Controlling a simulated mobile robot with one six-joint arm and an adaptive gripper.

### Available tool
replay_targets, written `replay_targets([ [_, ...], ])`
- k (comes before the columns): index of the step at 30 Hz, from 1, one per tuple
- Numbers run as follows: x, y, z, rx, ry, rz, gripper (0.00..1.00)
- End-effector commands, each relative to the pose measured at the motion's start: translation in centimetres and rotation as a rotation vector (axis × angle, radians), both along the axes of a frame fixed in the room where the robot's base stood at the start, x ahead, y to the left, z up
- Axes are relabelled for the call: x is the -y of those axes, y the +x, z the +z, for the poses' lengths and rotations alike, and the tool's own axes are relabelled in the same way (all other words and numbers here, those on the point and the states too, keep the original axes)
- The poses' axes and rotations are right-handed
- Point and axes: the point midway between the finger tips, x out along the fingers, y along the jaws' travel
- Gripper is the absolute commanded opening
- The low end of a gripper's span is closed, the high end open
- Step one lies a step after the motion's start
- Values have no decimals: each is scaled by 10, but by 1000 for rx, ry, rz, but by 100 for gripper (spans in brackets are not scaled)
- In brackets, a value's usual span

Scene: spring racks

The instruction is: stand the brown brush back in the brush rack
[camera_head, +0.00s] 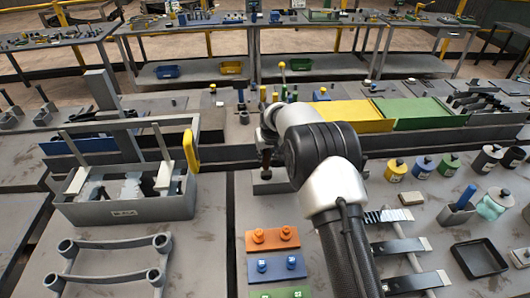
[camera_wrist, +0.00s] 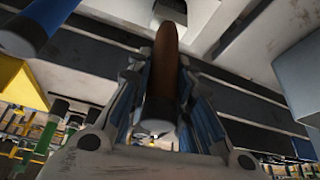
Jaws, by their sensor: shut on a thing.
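In the wrist view, my gripper (camera_wrist: 160,115) is shut on the brown brush (camera_wrist: 166,55). The brush's rounded brown handle and dark collar show between the fingers; I cannot make out its bristles. In the head view, my gripper (camera_head: 266,160) is mostly hidden behind my arm, and I cannot make out the brush there. Upright handles stand just behind the gripper, among them a yellow one (camera_head: 262,94) and a blue one (camera_head: 241,97). I cannot tell for sure which holder is the brush rack.
A blue handle (camera_wrist: 35,25) and a green handle (camera_wrist: 48,140) show left of the gripper in the wrist view. A grey box with uprights (camera_head: 125,208) stands left. Orange (camera_head: 272,238) and blue (camera_head: 277,267) blocks lie in front. Several small pots (camera_head: 396,169) stand right.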

Motion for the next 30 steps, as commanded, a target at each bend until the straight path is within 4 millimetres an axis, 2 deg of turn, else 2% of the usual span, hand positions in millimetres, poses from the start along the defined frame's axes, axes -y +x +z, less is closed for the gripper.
replay_targets([
  [30,0,0,-21,0,0,0,0],
])
